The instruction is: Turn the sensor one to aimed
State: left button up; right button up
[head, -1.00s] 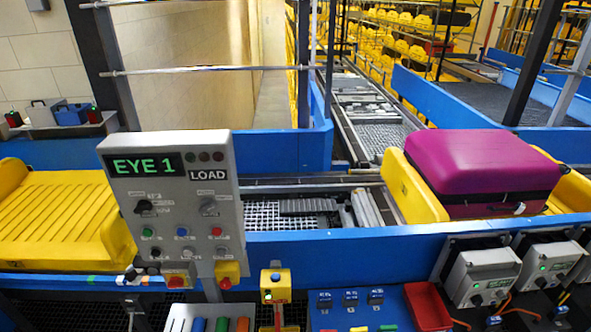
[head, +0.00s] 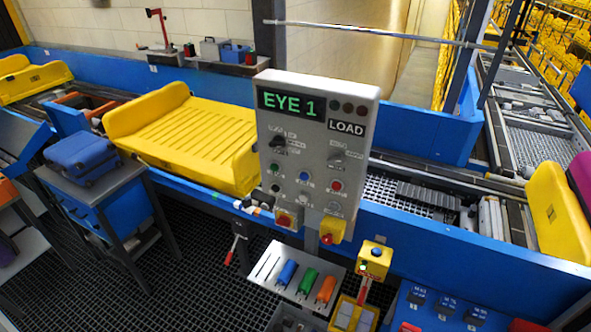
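A grey control panel (head: 318,160) stands upright near the middle of the head view. Its display (head: 290,104) reads "EYE 1" in green, and a label beside it reads "LOAD" (head: 346,127). Below are a left black knob (head: 279,143), a right knob (head: 338,155), and green, blue (head: 304,177) and red (head: 336,186) buttons. The small knob markings are too small to read. I cannot identify a separate sensor one in this view. Neither of my grippers is in view.
A yellow slatted tray (head: 185,135) sits on the conveyor left of the panel. A blue suitcase (head: 82,153) lies on a stand at the left. A rack (head: 262,270) holds blue, green and orange cylinders below the panel. Dark grating floor (head: 190,285) is clear at lower left.

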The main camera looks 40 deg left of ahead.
aim_at(246, 203)
jog(key=u, duration=1.75)
